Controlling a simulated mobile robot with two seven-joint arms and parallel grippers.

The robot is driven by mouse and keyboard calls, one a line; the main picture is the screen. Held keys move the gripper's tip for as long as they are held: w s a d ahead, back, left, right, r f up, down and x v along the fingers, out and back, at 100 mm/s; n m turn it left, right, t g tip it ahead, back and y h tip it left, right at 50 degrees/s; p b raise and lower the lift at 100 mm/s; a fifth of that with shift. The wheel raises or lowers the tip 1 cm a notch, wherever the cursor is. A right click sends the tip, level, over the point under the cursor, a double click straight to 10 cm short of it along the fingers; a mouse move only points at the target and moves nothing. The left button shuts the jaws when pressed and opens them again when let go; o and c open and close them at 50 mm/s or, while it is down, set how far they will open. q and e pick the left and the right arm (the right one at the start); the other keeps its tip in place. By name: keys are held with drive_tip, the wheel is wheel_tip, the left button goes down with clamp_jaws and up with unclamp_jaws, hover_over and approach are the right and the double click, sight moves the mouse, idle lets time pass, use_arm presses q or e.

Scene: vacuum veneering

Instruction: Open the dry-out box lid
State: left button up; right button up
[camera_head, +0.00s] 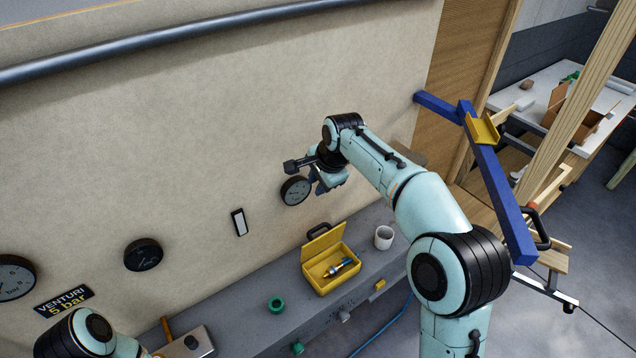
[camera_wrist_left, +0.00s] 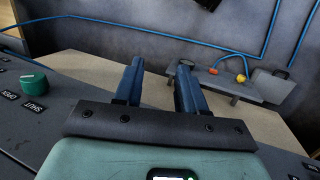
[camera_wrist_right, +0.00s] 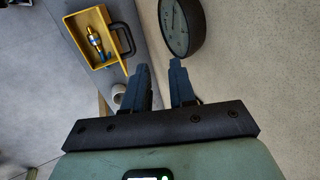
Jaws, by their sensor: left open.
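The yellow dry-out box (camera_head: 338,284) stands on the grey bench top in the head view. Its lid (camera_head: 322,241) is raised at the back, with a dark handle on it. A blue and brass fitting (camera_head: 341,267) lies inside. The open box (camera_wrist_right: 76,36) also shows at the upper left of the right wrist view. My right gripper (camera_wrist_right: 163,72) is open and empty, apart from the box, above and behind it near a wall gauge. My left gripper (camera_wrist_left: 160,68) is open and empty in the left wrist view, away from the box; its fingers are out of the head view.
A white cup (camera_head: 384,237) stands right of the box. A green ring (camera_head: 276,305) lies to its left. Gauges (camera_head: 143,255) are mounted on the tan panel behind. A green knob (camera_wrist_left: 33,83) shows in the left wrist view. A blue beam (camera_head: 497,190) rises at the right.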

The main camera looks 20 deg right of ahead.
drive_tip(key=v, duration=1.3)
drive_tip(key=shift+f, duration=0.1)
